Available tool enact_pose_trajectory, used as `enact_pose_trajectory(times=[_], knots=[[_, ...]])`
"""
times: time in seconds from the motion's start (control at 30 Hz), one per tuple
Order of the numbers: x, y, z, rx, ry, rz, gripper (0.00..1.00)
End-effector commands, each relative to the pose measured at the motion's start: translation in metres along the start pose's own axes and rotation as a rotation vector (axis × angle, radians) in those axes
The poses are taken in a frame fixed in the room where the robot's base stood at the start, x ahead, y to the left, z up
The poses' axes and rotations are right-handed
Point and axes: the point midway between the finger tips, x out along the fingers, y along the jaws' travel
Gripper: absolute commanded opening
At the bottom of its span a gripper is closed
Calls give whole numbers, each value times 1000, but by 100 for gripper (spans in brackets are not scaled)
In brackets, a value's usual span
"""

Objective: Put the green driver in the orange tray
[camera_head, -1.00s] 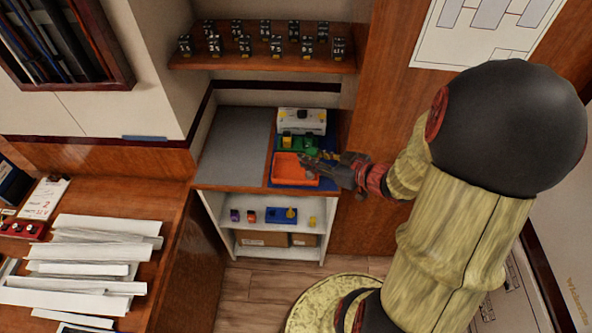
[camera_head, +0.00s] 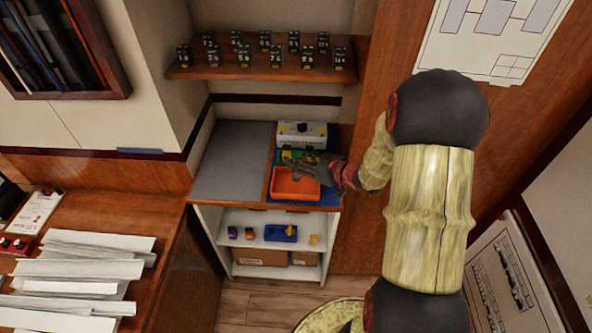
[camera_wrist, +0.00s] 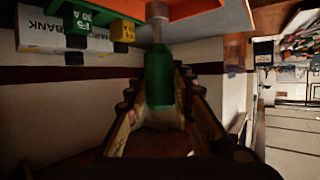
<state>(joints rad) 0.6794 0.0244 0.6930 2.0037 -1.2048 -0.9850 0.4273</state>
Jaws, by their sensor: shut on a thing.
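The orange tray (camera_head: 296,187) sits on the blue mat at the front right of the counter. Its orange edge also shows at the top of the wrist view (camera_wrist: 205,10). My gripper (camera_head: 291,164) is over the tray's back edge in the head view. In the wrist view, its fingers are shut on the green driver (camera_wrist: 158,78) by the handle. The driver's pale metal shaft points toward the top of that picture, close to the orange edge; I cannot tell whether they touch. The driver is too small to make out in the head view.
A green block with yellow parts (camera_head: 288,155) and a white box (camera_head: 302,134) stand behind the tray. A bare grey mat (camera_head: 232,160) lies to the left. Breakers stand on the shelf above (camera_head: 260,72); small items sit on the shelf below.

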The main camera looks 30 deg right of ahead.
Motion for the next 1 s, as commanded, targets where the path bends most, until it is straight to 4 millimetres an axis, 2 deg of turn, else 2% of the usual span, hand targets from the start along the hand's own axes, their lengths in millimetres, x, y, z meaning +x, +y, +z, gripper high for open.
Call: enact_pose_trajectory(times=[0.17, 0.33, 0.77, 0.8, 1.0], knots=[[13, 4, 8, 0, 0, -1, 0], [22, 4, 33, 3, -2, 0, 0], [24, 4, 38, 0, 0, 0, 0], [24, 4, 38, 0, 0, 0, 25], [23, 4, 37, 0, 0, 0, 36]])
